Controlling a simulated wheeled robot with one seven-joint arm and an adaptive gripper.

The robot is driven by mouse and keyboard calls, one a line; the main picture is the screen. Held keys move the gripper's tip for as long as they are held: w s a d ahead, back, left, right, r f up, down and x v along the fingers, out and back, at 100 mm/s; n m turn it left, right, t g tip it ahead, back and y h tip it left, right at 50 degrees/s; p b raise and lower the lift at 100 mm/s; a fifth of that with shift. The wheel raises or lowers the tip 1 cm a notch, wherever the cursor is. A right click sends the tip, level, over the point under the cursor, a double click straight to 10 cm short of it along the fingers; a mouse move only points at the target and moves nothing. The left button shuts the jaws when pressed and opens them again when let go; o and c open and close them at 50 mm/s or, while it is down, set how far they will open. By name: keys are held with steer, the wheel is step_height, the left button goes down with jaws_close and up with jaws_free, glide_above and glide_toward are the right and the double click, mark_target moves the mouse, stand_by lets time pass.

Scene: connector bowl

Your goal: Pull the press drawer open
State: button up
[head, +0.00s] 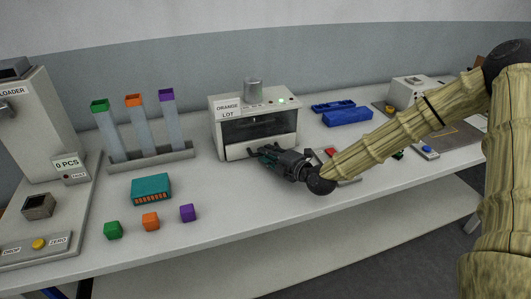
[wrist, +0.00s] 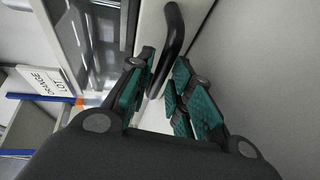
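The press (head: 252,122) is a white box with a dark front window and an "ORANGE LOT" sign, in the middle of the bench in the head view. The drawer's black bar handle (wrist: 174,40) shows in the wrist view, on a pale drawer front (wrist: 150,22). My gripper (head: 262,153) is at the lower front of the press. In the wrist view my gripper (wrist: 163,88) is open, with the handle's near end between its teal-padded fingers. A gap shows on the right side of the handle. I cannot tell whether either finger touches it. The drawer looks shut.
A blue tray (head: 346,116) is right of the press.

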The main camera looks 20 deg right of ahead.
steer(key=shift+x, duration=0.75)
steer(key=shift+c, duration=0.4)
jaws_close()
steer(key=shift+a, duration=0.1)
